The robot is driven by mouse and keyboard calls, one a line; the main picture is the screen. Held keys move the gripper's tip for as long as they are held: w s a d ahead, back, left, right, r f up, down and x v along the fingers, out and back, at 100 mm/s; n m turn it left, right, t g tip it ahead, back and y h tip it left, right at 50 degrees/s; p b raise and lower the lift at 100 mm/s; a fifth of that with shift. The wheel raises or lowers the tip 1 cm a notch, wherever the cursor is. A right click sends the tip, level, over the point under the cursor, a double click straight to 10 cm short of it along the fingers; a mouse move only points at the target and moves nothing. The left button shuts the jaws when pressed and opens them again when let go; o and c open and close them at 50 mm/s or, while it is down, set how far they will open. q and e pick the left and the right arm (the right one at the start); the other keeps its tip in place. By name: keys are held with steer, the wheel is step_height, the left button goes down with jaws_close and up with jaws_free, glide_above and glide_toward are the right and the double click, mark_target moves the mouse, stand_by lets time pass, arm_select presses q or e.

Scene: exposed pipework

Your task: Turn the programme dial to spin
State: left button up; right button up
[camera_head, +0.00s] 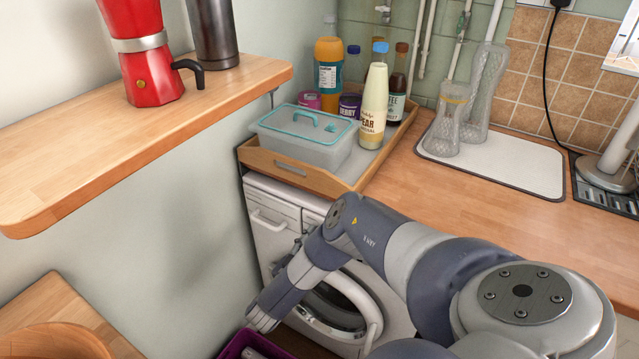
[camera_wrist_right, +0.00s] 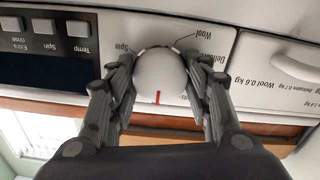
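The programme dial (camera_wrist_right: 160,78) is a round white knob on the washing machine's front panel, with a red mark at the lower edge in the right wrist view. The labels there appear upside down: "Spin" is left of the dial, "Wool" and "Delicates" are right of it. My right gripper (camera_wrist_right: 161,65) has one finger on each side of the dial, very close to it. I cannot tell whether both fingers press on it. In the head view, the washing machine (camera_head: 270,232) stands under the counter, and my right arm hides the dial. My left gripper is not in view.
A detergent drawer (camera_wrist_right: 275,80) is beside the dial, and buttons (camera_wrist_right: 43,25) are on its other side. A wooden tray (camera_head: 285,172) with a tub and bottles is above the machine. A wooden shelf (camera_head: 60,135) juts out at the left, holding a red pot (camera_head: 142,60).

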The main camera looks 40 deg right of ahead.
arm_select(q)
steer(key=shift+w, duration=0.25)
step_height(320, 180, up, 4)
steer(key=p, duration=0.3)
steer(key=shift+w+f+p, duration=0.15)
steer(key=shift+p, duration=0.15)
arm_select(e)
steer(key=m, duration=2.3)
steer(key=shift+m, duration=0.4)
steer(key=o, duration=1.1)
steer(key=shift+c, duration=0.2)
